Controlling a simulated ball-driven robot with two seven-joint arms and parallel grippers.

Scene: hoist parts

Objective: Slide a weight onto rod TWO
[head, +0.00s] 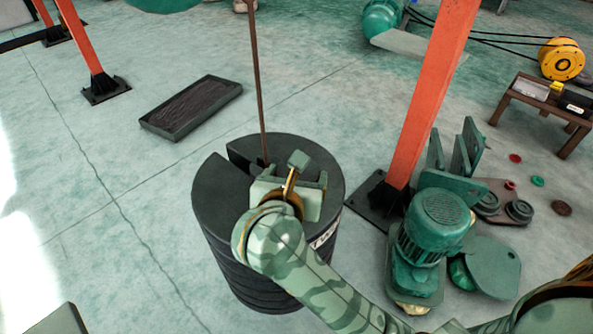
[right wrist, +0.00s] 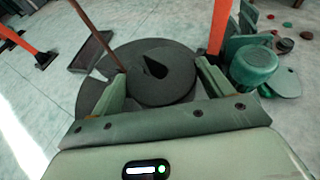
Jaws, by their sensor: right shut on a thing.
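A large, dark, slotted stack (head: 215,195) stands on the floor in the head view, with a partly covered white label (head: 326,236). A thin brown rod (head: 256,80) rises from its slot; it also shows in the right wrist view (right wrist: 95,36). My right gripper (head: 292,185) is over the top of the stack. In the right wrist view its jaws (right wrist: 160,92) are shut on a dark round weight (right wrist: 178,72) with a wedge-shaped opening. The rod is close beside the left jaw; I cannot tell whether the weight touches it. My left gripper is not in view.
An orange post (head: 432,95) stands right of the stack, beside a green motor (head: 435,230). Small discs (head: 518,210) lie farther right near a brown bench (head: 540,100). A dark tray (head: 190,108) lies behind left.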

